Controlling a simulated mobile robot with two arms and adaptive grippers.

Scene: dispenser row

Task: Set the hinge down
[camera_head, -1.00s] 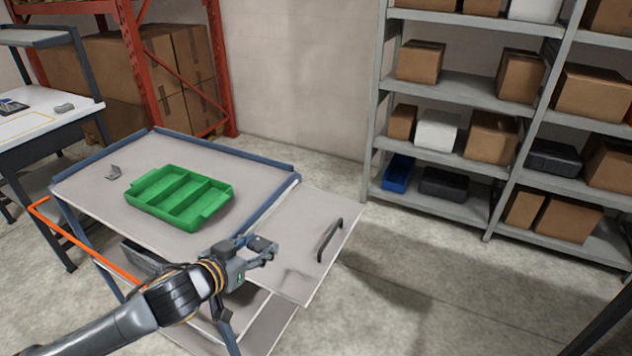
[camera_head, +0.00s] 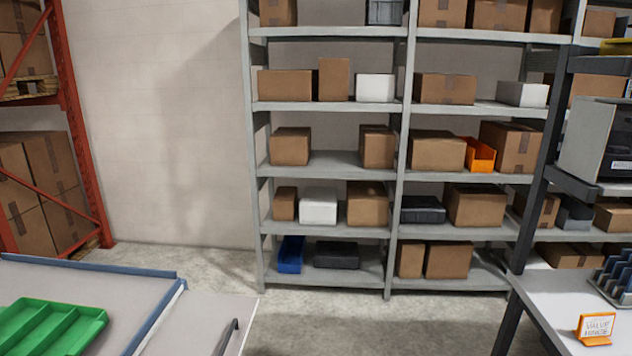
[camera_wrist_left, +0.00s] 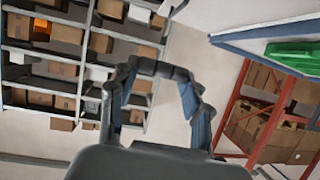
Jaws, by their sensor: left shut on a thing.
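My left gripper (camera_wrist_left: 162,70) shows only in the left wrist view, its dark fingers arching towards each other in front of the camera. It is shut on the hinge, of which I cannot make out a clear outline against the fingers. The gripper is in the air, with shelving and floor behind it. My left arm is out of the head view. My right gripper is in neither view.
A cart top (camera_head: 130,290) with a blue rim and a green divided tray (camera_head: 50,326) is at lower left. At lower right, a white table (camera_head: 545,300) bears an orange-framed sign (camera_head: 596,328) and a dark slotted rack (camera_head: 618,275). Grey shelving (camera_head: 330,165) with boxes stands behind.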

